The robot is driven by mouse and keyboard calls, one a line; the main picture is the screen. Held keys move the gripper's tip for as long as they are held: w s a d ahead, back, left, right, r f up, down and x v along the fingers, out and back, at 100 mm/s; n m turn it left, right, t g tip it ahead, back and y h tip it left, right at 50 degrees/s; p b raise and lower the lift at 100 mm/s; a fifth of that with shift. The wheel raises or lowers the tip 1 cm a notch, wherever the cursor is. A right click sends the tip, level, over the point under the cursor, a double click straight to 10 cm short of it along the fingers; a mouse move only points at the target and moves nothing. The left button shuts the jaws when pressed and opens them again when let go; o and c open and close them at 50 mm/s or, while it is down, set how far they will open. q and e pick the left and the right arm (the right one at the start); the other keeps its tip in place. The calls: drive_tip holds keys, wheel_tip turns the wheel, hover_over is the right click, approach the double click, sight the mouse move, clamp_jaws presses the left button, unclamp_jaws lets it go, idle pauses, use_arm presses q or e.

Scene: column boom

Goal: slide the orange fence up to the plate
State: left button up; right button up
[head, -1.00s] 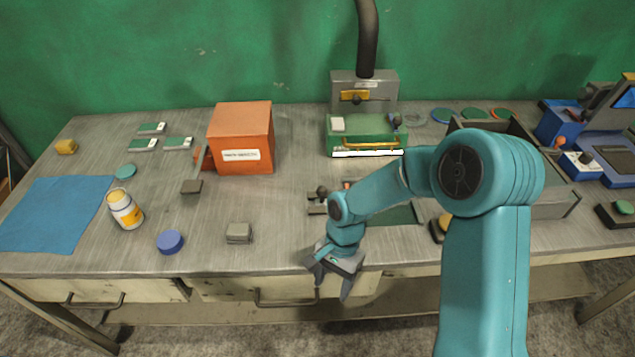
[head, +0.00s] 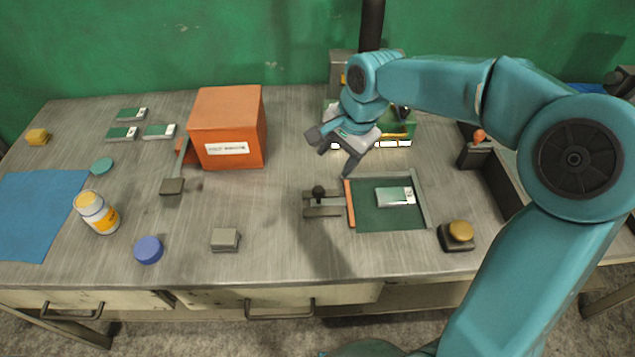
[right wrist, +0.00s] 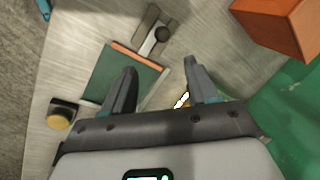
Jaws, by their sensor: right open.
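The orange fence (head: 350,204) is a thin bar along the left edge of a dark green bed (head: 372,218). A small green-and-white plate (head: 396,197) lies on the bed to its right, with a strip of bare green between them. A dark knob clamp (head: 318,203) sits just left of the fence. My right gripper (head: 331,156) is open and empty, above and behind the fixture. In the right wrist view, the fence (right wrist: 138,58) shows beyond the open fingers (right wrist: 160,70); I cannot make out the plate there. My left gripper is not in view.
An orange box (head: 227,130) stands left of my right gripper. A green tray (head: 403,130) is behind it, partly hidden. A yellow-topped button (head: 459,232) is at the bed's front right. A grey block (head: 225,239) lies front left. The tabletop between box and clamp is clear.

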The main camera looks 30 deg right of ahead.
sight(321, 189)
drive_tip(key=shift+t, duration=0.3)
drive_tip(key=x, duration=1.5)
drive_tip(key=shift+s+d+p, duration=0.1)
drive_tip(key=shift+s+p, duration=0.15)
drive_tip(key=shift+p, duration=0.15)
drive_tip(key=shift+w, duration=0.1)
clamp_jaws()
drive_tip(key=shift+d+f, duration=0.1)
drive_tip(key=shift+d, duration=0.05)
